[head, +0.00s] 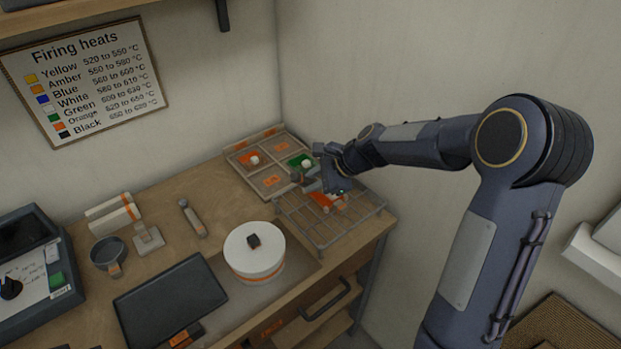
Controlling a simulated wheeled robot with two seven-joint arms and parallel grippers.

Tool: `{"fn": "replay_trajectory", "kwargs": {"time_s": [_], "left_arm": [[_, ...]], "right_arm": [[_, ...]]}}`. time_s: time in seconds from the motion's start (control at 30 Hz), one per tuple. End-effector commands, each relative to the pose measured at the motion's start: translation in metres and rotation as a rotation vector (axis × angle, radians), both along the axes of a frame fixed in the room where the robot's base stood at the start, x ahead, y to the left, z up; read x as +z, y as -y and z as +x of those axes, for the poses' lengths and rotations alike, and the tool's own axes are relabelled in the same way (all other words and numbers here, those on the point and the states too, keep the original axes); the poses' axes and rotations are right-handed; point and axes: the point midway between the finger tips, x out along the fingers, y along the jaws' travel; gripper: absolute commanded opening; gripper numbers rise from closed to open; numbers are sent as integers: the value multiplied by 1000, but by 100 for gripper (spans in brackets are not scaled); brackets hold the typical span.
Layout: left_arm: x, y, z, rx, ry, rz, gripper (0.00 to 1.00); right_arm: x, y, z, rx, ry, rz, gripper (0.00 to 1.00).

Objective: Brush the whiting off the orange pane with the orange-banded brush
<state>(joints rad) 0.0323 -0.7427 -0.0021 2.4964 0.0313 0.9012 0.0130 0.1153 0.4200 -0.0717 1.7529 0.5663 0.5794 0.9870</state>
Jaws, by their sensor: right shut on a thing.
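My right gripper (325,184) is over the wire rack at the right end of the bench. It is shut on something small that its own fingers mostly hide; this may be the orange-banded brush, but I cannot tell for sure. The orange pane (327,199) lies on the rack (350,226) just below the gripper, with a pale patch on it that looks like whiting. I cannot tell whether the held thing touches the pane. My left gripper is not in view.
A divided tray (273,196) with orange and green pieces stands behind the rack. A white lidded pot (254,262) with an orange band, a dark flat slab (170,300), a dark cup (108,255) and a kiln controller (35,275) fill the left and front. The wall is close behind.

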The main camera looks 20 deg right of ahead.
Motion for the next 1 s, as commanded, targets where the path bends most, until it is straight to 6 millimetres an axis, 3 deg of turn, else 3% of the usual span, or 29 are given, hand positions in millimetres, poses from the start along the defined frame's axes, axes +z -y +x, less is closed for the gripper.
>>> {"fn": "replay_trajectory", "kwargs": {"time_s": [0.5, 0.87, 1.0], "left_arm": [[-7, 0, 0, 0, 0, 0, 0], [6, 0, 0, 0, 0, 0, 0], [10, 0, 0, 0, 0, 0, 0]], "right_arm": [[1, 11, -31, -1, -1, 1, 0], [14, 11, -30, -1, 0, 0, 0], [14, 11, -20, 0, -1, 0, 0]]}}
